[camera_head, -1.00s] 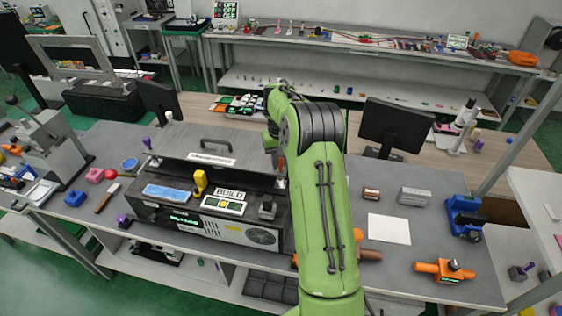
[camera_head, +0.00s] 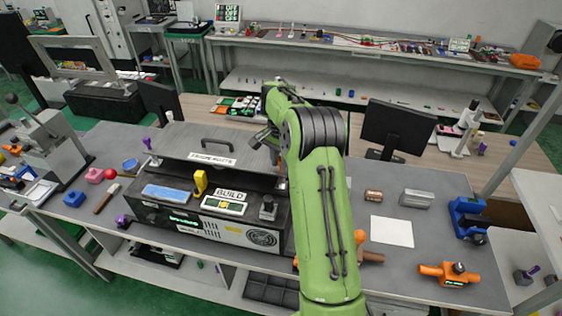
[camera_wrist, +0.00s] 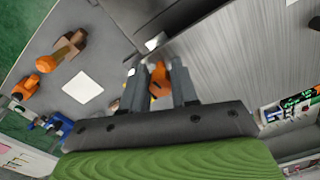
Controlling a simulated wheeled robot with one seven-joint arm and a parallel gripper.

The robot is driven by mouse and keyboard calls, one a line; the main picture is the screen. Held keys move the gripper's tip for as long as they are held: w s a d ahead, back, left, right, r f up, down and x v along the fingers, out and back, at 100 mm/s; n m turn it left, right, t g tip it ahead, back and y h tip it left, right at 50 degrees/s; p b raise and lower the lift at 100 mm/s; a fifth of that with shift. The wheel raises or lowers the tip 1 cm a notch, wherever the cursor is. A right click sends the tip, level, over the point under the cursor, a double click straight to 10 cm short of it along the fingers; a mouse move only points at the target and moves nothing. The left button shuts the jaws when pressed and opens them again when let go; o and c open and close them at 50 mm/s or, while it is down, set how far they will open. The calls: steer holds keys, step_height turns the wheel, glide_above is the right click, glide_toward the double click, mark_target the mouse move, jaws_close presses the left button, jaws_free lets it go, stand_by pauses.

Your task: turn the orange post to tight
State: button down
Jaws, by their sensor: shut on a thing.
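The orange post (camera_wrist: 159,82) shows in the wrist view as a small orange piece between the two grey fingers of my gripper (camera_wrist: 160,84). My gripper is shut on it. Most of the post is hidden by the fingers, and I cannot read how far it is turned. In the head view my green arm hides the post and the fingertips; only a dark part of my wrist shows left of the arm.
A grey lidded machine (camera_head: 213,150) fills the bench left of my arm. A dark monitor (camera_head: 396,127) stands behind.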

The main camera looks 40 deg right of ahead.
steer(key=shift+m, duration=0.6)
stand_by(1.1)
steer(key=c, duration=0.9)
jaws_free()
steer(key=shift+a, duration=0.1)
steer(key=shift+c, duration=0.2)
steer(key=shift+r, duration=0.1)
step_height(320, 180, up, 16)
steer(key=p, duration=0.3)
steer(key=shift+f+p, duration=0.2)
steer(key=shift+p, duration=0.1)
